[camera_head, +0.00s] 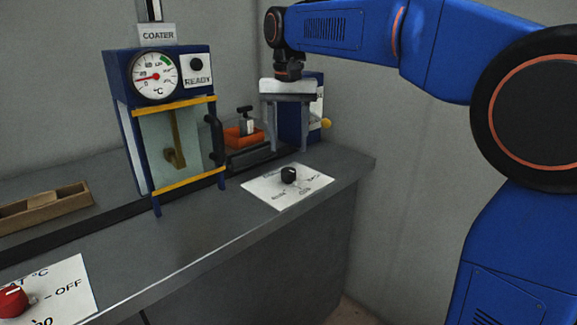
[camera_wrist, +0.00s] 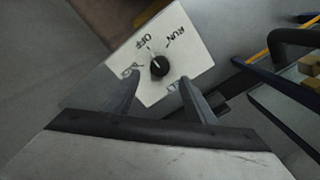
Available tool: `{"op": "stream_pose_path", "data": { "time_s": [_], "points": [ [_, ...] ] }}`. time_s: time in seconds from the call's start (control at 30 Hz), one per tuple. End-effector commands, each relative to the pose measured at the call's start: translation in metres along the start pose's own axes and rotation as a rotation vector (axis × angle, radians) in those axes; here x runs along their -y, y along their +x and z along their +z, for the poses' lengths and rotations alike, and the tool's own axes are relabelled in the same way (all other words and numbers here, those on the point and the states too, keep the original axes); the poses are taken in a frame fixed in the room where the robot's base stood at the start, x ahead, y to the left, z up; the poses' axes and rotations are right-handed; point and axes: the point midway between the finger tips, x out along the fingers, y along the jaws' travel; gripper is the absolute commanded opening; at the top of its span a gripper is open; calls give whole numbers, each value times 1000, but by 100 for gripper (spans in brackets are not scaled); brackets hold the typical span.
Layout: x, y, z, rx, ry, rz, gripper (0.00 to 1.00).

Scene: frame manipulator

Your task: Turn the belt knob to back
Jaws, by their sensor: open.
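The belt knob (camera_head: 289,175) is a small round black knob on a white label plate (camera_head: 262,191) lying on the grey counter. In the wrist view the knob (camera_wrist: 159,67) sits on the plate (camera_wrist: 196,58), whose printed words include OFF, RUN and BELT; the word on the left is partly hidden by a finger. The knob's pointer seems to face OFF, but it is too small to be sure. My gripper (camera_head: 289,150) points down with its fingers apart. In the wrist view the knob shows between the fingertips (camera_wrist: 160,77), with nothing held.
The blue coater (camera_head: 160,130) with a dial and yellow bars stands left of the plate. An orange tray (camera_head: 238,138) and a blue box (camera_head: 293,118) are behind. A wooden tray (camera_head: 60,207) and a red knob (camera_head: 12,301) are further left. The counter's front edge runs close by.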

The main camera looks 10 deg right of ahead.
Motion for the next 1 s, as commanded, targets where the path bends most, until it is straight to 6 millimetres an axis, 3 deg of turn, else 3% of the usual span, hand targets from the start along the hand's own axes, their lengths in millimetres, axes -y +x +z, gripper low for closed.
{"op": "stream_pose_path", "data": {
  "time_s": [0.2, 0.4, 0.87, 1.0],
  "points": [
    [0, 38, 0, 1, 0, 1, 50],
    [0, 63, 0, 0, 0, 0, 50],
    [0, 75, 0, -1, 0, -1, 50],
    [0, 75, 0, -1, 0, 0, 22]
  ]
}}
